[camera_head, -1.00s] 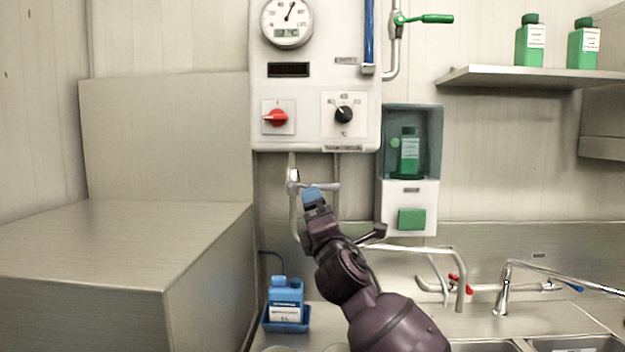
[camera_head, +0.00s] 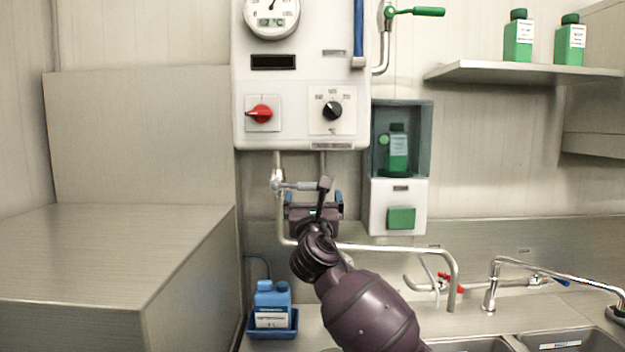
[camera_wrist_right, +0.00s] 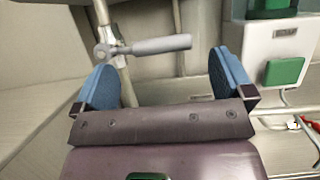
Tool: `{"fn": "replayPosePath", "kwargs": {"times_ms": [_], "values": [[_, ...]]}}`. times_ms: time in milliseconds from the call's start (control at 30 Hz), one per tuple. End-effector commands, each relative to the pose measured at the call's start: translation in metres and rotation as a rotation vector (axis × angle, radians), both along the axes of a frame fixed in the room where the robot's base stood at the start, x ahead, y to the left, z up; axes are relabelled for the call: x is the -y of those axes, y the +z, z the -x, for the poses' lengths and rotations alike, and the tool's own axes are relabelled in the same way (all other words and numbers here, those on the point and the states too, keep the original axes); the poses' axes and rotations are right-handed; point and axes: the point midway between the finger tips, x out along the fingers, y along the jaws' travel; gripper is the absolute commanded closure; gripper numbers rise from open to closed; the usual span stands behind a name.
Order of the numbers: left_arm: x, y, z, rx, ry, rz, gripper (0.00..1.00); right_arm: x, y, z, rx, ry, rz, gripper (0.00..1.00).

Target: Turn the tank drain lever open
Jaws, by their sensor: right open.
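The tank drain lever (camera_head: 299,186) is a grey handle on a pipe valve under the white control box. It points right, roughly level, and my right wrist partly covers its end in the head view. In the right wrist view, the whole lever (camera_wrist_right: 155,46) shows beyond the fingertips, pointing right from its valve. My right gripper (camera_head: 314,198) is open, its two blue fingers spread apart, just below the lever in the head view. In the right wrist view, the gripper (camera_wrist_right: 163,78) has nothing between its fingers. My left gripper is not in view.
The control box (camera_head: 295,135) hangs above. A green-and-white dispenser (camera_head: 378,215) is on the wall at right. A bent pipe (camera_head: 405,248) runs below it. A blue bottle (camera_head: 272,300) stands in a tray at lower left. A steel block (camera_head: 110,255) fills the left.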

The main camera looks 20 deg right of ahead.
Motion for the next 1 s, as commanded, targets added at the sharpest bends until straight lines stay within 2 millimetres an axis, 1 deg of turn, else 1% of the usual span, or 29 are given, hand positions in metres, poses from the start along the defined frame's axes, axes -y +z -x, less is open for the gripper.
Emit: {"fn": "replayPosePath", "kwargs": {"times_ms": [100, 300, 500, 700, 1000], "values": [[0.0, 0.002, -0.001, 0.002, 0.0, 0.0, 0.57, 0.005, 0.009, -0.017, 0.0, -0.001, -0.001, 0.01], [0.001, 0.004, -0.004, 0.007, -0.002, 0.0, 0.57, 0.013, 0.02, -0.045, 0.001, 0.0, -0.002, 0.01], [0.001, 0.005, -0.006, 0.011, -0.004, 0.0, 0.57, 0.019, 0.028, -0.065, 0.001, 0.001, -0.002, 0.01], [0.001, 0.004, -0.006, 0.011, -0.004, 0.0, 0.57, 0.022, 0.032, -0.075, 0.0, 0.002, -0.003, 0.01], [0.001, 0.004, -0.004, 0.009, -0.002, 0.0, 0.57, 0.022, 0.033, -0.077, 0.001, 0.002, -0.002, 0.01]]}}
